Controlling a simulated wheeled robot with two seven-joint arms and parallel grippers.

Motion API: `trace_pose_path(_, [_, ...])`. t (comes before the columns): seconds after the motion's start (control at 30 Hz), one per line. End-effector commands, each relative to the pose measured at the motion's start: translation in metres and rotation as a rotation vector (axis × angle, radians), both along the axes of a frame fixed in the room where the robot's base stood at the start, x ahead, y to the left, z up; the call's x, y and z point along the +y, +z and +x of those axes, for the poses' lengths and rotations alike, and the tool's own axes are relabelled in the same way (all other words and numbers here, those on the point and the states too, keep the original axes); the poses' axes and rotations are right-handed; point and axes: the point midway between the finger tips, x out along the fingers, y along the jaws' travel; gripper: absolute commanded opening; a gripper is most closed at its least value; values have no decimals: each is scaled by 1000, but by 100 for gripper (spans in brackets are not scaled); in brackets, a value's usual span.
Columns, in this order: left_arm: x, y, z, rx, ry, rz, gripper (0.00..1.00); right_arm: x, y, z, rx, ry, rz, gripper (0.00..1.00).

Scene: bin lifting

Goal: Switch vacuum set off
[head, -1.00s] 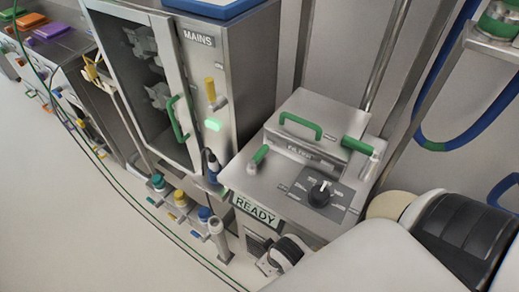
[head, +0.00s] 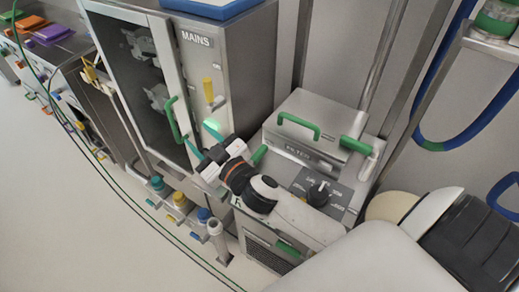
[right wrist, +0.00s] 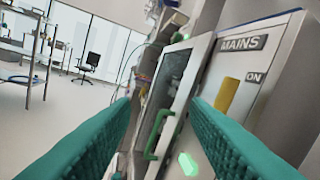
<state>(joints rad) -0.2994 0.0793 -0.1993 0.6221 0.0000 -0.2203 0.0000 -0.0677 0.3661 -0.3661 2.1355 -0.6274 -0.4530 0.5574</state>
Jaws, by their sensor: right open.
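A steel cabinet labelled MAINS (head: 232,50) carries a yellow lever (head: 209,91). In the right wrist view the lever (right wrist: 227,97) points up beside the word ON. Below it a green lamp (head: 212,126) is lit. To the right stands a steel unit with a FILTER lid (head: 318,130) and a black rotary knob (head: 318,194). My right gripper (head: 201,144) is open and empty, its teal fingers just below the lever and near the lamp. It also spans the right wrist view (right wrist: 160,105), apart from the lever. My left gripper is out of view.
The cabinet's glass door has a green handle (head: 174,120) just left of my right gripper. Bottles with coloured caps (head: 178,200) stand below. A green hose runs along the floor at left. Open floor (head: 70,230) lies at lower left.

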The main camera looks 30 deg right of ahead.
Motion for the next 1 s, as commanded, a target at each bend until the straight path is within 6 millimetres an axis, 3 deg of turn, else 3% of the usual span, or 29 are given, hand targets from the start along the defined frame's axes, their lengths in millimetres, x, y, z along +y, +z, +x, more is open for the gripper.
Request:
trace_pose_path(0.03, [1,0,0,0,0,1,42,18,27,10,-126,103,-44,42])
trace_pose_path(0.1, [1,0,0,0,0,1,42,48,53,12,-269,269,-109,42])
trace_pose_path(0.2, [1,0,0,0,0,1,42,87,68,6,-401,532,-237,42])
trace_pose_path(0.33, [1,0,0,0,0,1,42,116,51,-7,-422,877,-467,42])
trace_pose_path(0.43, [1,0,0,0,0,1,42,112,18,-10,-310,1108,-680,42])
trace_pose_path(0.57, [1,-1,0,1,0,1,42,62,-28,-1,-3,1301,-971,42])
trace_pose_path(0.7, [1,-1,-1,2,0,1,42,-29,-54,13,443,1325,-1216,42])
trace_pose_path(0.83, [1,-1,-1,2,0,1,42,-106,-50,19,803,1232,-1332,42])
trace_pose_path(0.9, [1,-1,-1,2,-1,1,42,-134,-44,18,939,1179,-1358,42])
trace_pose_path(1.0, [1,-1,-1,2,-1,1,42,-159,-38,16,1060,1124,-1375,42])
